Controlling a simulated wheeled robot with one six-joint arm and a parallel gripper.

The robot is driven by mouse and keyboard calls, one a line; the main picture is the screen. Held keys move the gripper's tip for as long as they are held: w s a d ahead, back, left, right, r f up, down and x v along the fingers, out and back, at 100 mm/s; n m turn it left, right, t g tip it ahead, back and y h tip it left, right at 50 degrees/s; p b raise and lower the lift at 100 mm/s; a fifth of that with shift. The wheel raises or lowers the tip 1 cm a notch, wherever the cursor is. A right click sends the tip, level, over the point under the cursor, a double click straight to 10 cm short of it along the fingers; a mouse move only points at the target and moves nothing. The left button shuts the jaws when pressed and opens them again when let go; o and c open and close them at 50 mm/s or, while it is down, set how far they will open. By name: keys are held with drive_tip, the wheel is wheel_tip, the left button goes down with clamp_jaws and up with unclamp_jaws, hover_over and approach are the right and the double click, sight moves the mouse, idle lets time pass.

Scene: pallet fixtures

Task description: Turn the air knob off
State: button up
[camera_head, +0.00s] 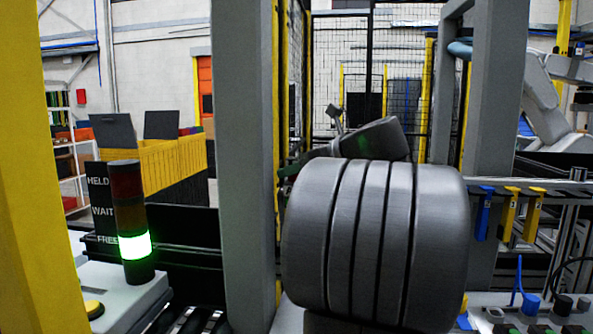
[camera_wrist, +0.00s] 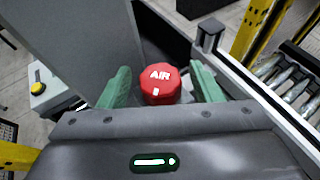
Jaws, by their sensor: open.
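The red air knob (camera_wrist: 161,85) shows in the wrist view, marked "AIR" in white, with a short white line below the letters. My gripper (camera_wrist: 161,78) is open, with one green finger on each side of the knob. A small gap seems to show on each side, but I cannot tell for sure whether a finger touches. In the head view a large grey arm link of mine fills the middle, and the knob and my fingers are hidden there.
A signal tower (camera_head: 128,222) at left glows green beside "FREE". A yellow button (camera_head: 93,309) sits on a pale box nearby. A grey post (camera_head: 243,160) stands left of my arm. Blue and yellow handles (camera_head: 510,213) hang at right. Rollers (camera_wrist: 287,82) lie right of the knob.

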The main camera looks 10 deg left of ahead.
drive_tip(key=shift+w+a+f, duration=0.2)
drive_tip(key=shift+a, duration=0.15)
drive_tip(key=shift+c, duration=0.2)
drive_tip(key=c, duration=1)
drive_tip(key=shift+o, duration=0.2)
